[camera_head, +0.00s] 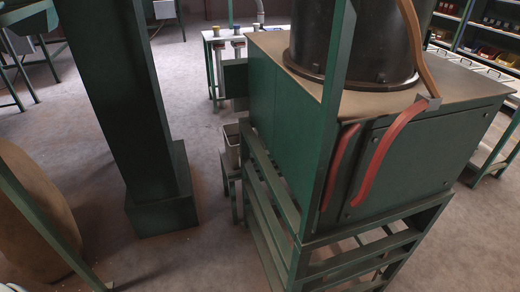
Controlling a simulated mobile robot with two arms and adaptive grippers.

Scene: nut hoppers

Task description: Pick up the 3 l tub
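An open grey bin-like container (232,146) stands on a low green stand, close against the left side of the big green machine. Its right part is hidden behind the machine's frame. I cannot tell from this view whether it is the 3 l tub. No other tub can be made out clearly. Neither of my grippers shows in the head view.
A green machine (262,98) with a black drum (335,45) and red handles fills the right. A thick green column (135,110) stands left of centre. A brown rounded container (35,215) is at far left. Speckled grey floor (205,215) between column and machine is clear.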

